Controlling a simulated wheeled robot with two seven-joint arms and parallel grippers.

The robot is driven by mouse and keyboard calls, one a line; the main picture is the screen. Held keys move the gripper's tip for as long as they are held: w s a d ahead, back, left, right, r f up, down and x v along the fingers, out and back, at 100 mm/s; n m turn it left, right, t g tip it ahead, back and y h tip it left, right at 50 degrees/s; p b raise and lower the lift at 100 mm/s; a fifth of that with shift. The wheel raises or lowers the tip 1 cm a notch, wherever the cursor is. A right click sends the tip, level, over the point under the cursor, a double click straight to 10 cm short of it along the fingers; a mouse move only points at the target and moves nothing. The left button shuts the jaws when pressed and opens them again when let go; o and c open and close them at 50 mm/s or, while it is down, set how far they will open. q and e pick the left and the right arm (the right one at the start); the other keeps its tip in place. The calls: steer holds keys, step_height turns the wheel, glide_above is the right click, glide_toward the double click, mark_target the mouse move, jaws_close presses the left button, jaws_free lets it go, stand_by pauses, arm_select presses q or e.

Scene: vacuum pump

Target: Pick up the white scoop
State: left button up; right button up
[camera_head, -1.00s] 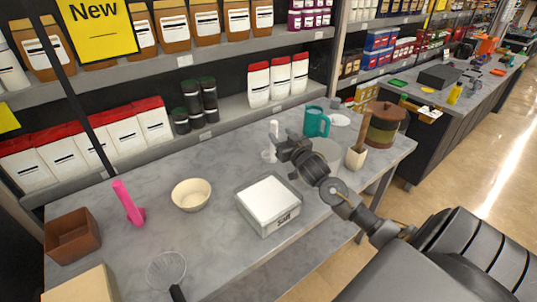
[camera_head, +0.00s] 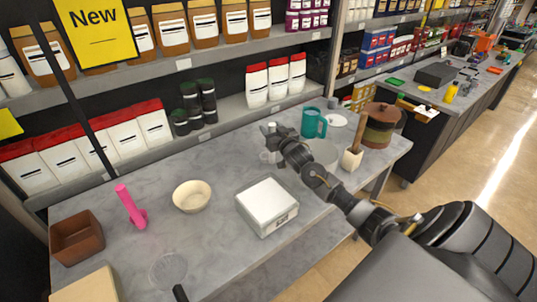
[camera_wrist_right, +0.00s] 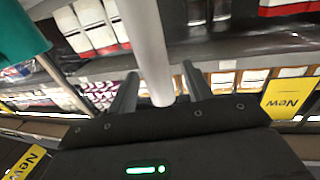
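The white scoop (camera_head: 271,127) stands at the back middle of the grey table, its handle upright, mostly hidden behind my right gripper (camera_head: 276,138). In the right wrist view, its thick white handle (camera_wrist_right: 150,45) runs down between the two dark fingers of the right gripper (camera_wrist_right: 160,88). The fingers are spread, with a narrow gap showing on each side of the handle, so the gripper looks open around it. The scoop's bowl is largely hidden. My left gripper is not in view.
A teal pitcher (camera_head: 313,123) stands just right of the gripper and shows in the wrist view (camera_wrist_right: 20,35). A white salt box (camera_head: 266,203), a cream bowl (camera_head: 191,196), a mortar with pestle (camera_head: 351,159) and a brown pot (camera_head: 380,126) stand nearby. Shelves (camera_head: 228,118) rise behind the table.

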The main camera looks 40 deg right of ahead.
jaws_close()
steer(key=shift+r, duration=0.1)
